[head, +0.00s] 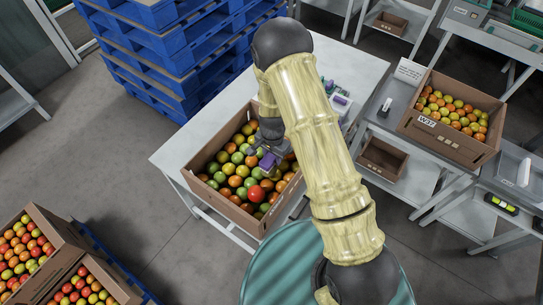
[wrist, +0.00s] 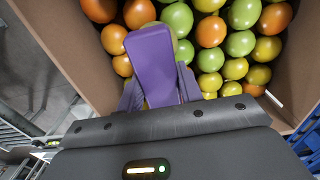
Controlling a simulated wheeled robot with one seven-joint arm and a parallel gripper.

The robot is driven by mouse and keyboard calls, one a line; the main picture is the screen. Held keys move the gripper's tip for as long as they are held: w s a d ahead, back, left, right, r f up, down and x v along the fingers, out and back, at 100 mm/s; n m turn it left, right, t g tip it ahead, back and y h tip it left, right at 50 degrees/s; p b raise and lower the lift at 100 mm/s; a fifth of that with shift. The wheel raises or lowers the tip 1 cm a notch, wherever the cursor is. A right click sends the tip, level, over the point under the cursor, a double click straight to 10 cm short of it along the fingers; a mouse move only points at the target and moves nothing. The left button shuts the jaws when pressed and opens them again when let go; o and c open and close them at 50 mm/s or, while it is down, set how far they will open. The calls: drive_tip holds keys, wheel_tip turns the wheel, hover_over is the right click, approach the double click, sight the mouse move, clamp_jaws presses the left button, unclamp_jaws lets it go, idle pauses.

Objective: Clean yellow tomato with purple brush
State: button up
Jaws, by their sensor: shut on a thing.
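My gripper (head: 268,150) is over the open cardboard crate (head: 190,178) of tomatoes on the white table. It is shut on the purple brush (wrist: 152,62), which shows large in the wrist view, above the tomatoes; the brush (head: 268,161) is small in the head view. Its bristles are not clearly visible. Several yellow tomatoes lie in the crate among green, orange and red ones; one yellow tomato (wrist: 267,48) is right of the brush in the wrist view. I cannot tell which one is meant, or whether the brush touches any tomato.
My arm hides the crate's right part and some of the table (head: 360,75). Small green and purple items (head: 340,100) lie beyond my arm. Another tomato crate (head: 455,145) stands on a right-hand table. Blue pallets (head: 180,50) are stacked behind; more crates (head: 95,262) are lower left.

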sight(265, 164)
drive_tip(key=shift+s+a, duration=0.7)
drive_tip(key=shift+s, duration=0.2)
drive_tip(key=shift+s+a, duration=0.65)
drive_tip(key=shift+s, duration=0.2)
drive_tip(key=shift+w+d, duration=0.1)
drive_tip(key=shift+w, duration=0.05)
drive_tip(key=shift+w+d, duration=0.65)
drive_tip(key=shift+w, duration=0.2)
drive_tip(key=shift+w+d, duration=0.65)
drive_tip(key=shift+w, duration=0.15)
drive_tip(key=shift+s+a, duration=0.15)
drive_tip(key=shift+s+a, duration=0.65)
drive_tip(key=shift+s, duration=0.2)
drive_tip(key=shift+s+a, duration=0.6)
drive_tip(key=shift+s, duration=0.2)
drive_tip(key=shift+w+d, duration=0.7)
drive_tip(key=shift+w, duration=0.2)
drive_tip(key=shift+w+d, duration=0.65)
drive_tip(key=shift+w, duration=0.25)
